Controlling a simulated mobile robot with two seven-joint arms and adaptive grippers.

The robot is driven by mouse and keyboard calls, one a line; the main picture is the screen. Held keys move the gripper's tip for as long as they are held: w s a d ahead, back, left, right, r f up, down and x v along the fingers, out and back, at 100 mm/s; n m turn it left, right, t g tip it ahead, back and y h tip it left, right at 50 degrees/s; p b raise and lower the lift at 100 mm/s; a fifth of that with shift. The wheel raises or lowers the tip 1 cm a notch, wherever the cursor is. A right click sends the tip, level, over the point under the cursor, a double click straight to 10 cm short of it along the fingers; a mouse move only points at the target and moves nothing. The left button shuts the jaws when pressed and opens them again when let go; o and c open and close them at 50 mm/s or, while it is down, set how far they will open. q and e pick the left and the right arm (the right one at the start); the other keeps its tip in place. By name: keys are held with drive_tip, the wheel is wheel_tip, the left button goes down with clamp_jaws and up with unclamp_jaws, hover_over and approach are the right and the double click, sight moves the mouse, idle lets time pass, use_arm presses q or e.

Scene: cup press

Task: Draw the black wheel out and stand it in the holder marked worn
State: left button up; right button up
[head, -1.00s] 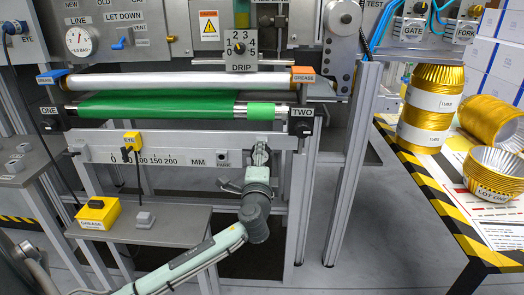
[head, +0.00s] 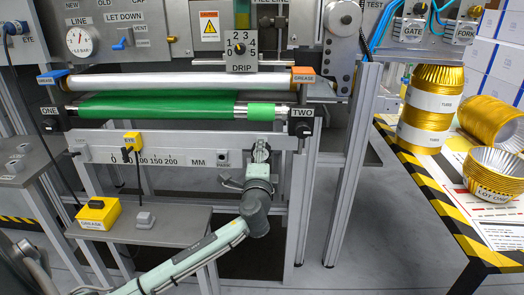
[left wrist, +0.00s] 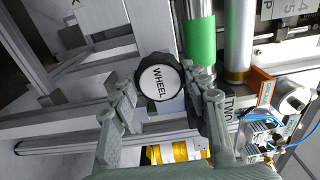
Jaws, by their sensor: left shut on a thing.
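The black wheel (left wrist: 158,77) has a knurled rim and a white face lettered WHEEL. It sits between the two fingers of my left gripper (left wrist: 160,78) in the left wrist view. That gripper is shut on it. In the head view my left gripper (head: 260,156) is at the right part of the pale rail, below the green roller; the wheel is not clear to see there. No holder marked worn can be made out in either view. My right gripper does not show.
The green roller (head: 155,107) runs just above, beside a post marked TWO (head: 301,129). A pale rail (head: 185,146) carries a millimetre scale. A grey shelf (head: 170,233) holds a yellow GREASE box (head: 98,213). The striped table (head: 430,190) with gold cups stands right.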

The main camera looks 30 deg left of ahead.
use_arm(q)
drive_tip(key=o, duration=1.4)
drive_tip(key=shift+w, duration=0.1)
drive_tip(key=shift+c, duration=0.2)
drive_tip(key=v, duration=0.9)
drive_tip(key=shift+p, duration=0.45)
drive_tip(key=shift+f, duration=0.1)
